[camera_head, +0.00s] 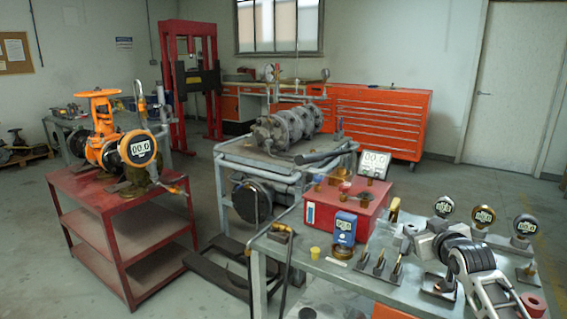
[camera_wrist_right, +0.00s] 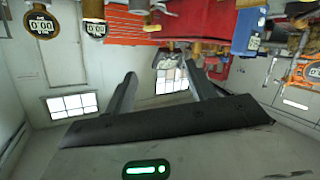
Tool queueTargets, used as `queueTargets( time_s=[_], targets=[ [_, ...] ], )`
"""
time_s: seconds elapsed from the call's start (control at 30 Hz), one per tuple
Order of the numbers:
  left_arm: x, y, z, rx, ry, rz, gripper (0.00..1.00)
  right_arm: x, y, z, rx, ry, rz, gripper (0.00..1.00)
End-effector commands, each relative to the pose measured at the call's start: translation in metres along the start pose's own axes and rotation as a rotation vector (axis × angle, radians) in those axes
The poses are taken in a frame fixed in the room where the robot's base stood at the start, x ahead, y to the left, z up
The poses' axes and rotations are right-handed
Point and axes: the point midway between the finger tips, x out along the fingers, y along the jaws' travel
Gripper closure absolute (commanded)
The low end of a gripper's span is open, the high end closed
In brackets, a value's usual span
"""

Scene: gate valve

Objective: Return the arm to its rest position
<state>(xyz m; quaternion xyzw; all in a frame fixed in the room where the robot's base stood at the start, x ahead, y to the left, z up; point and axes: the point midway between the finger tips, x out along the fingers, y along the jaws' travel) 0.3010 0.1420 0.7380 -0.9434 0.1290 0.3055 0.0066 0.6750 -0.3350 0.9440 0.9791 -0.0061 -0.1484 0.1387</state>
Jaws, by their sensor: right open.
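The orange gate valve (camera_head: 103,135) with its orange handwheel stands on a red cart at the left in the head view. It also shows in part at the right edge of the wrist view (camera_wrist_right: 297,75), upside down. My right gripper (camera_head: 414,241) is above the grey table at the lower right, apart from the valve. In the wrist view my right gripper (camera_wrist_right: 161,70) has its two fingers spread with nothing between them. My left gripper is not in view.
Gauges on stands (camera_head: 484,216) are close to the right of my right arm. A red box (camera_head: 345,212) and a blue gauge (camera_head: 345,228) stand on the table (camera_head: 350,278) to its left. The red cart (camera_head: 110,190) stands farther left, with floor between.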

Motion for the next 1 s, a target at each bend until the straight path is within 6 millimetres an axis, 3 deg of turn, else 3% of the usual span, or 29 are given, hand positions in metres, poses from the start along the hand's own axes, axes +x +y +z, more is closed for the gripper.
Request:
queueTargets(
  time_s=[0.13, 0.2, 0.47, 0.57, 0.73, 0.9, 1.0],
  targets=[
    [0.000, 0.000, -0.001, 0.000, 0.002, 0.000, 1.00, -0.004, 0.023, -0.030, -0.008, 0.161, 0.125, 0.45],
    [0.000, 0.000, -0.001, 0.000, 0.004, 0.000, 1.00, -0.010, -0.004, 0.003, -0.009, 0.116, 0.079, 0.45],
    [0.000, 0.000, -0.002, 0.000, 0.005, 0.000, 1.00, -0.053, -0.085, 0.091, -0.003, 0.024, -0.049, 0.45],
    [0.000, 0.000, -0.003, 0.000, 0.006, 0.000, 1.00, -0.086, -0.124, 0.132, 0.013, -0.025, -0.114, 0.45],
    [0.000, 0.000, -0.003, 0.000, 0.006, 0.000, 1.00, -0.172, -0.191, 0.199, 0.074, -0.130, -0.233, 0.45],
    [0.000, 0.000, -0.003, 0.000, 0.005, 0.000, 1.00, -0.256, -0.234, 0.234, 0.153, -0.223, -0.313, 0.45],
    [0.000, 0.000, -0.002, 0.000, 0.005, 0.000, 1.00, -0.288, -0.246, 0.242, 0.187, -0.258, -0.337, 0.45]
  ],
)
